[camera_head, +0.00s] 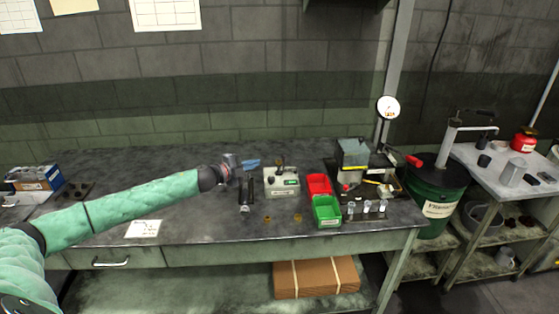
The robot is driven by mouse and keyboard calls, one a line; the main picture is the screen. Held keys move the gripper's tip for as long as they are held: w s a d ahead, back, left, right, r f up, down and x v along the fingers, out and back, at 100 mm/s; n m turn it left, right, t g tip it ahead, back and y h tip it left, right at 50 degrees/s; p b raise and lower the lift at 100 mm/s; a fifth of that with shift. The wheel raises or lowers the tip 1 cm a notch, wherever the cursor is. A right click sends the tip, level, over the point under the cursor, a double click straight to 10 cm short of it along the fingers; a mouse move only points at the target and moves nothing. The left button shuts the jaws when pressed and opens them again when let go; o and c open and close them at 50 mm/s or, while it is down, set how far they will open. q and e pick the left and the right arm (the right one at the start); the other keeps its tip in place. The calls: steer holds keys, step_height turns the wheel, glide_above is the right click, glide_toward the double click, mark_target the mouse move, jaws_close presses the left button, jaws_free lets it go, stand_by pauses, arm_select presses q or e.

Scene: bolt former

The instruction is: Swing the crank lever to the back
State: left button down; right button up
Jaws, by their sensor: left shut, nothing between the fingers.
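The machine (374,166) stands at the right end of the workbench, with a greenish block on top. A red-gripped lever (413,161), which looks like the crank lever, sticks out from its right side toward the green drum. My left gripper (235,162) is over the middle of the bench, far to the left of the lever and apart from it. It is shut and empty; its fingers are small and hard to make out. My right gripper is not in view.
Between my left gripper and the machine are a grey box (281,181), a red bin (319,185) and a green bin (327,212). Several small clear pieces (366,208) stand before the machine. A green drum (439,195) stands right of the bench. The bench's left middle is mostly clear.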

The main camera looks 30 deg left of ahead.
arm_select(q)
steer(key=d+h, duration=0.1)
steer(key=s+d+m+h, duration=0.1)
steer(key=d+g, duration=0.1)
steer(key=shift+s+r+m+h, duration=0.2)
steer(key=shift+s+m+h, duration=0.1)
steer(key=shift+s+h, duration=0.1)
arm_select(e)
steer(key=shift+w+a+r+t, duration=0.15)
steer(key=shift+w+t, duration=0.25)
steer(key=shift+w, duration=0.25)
arm_select(q)
steer(key=shift+w, duration=0.1)
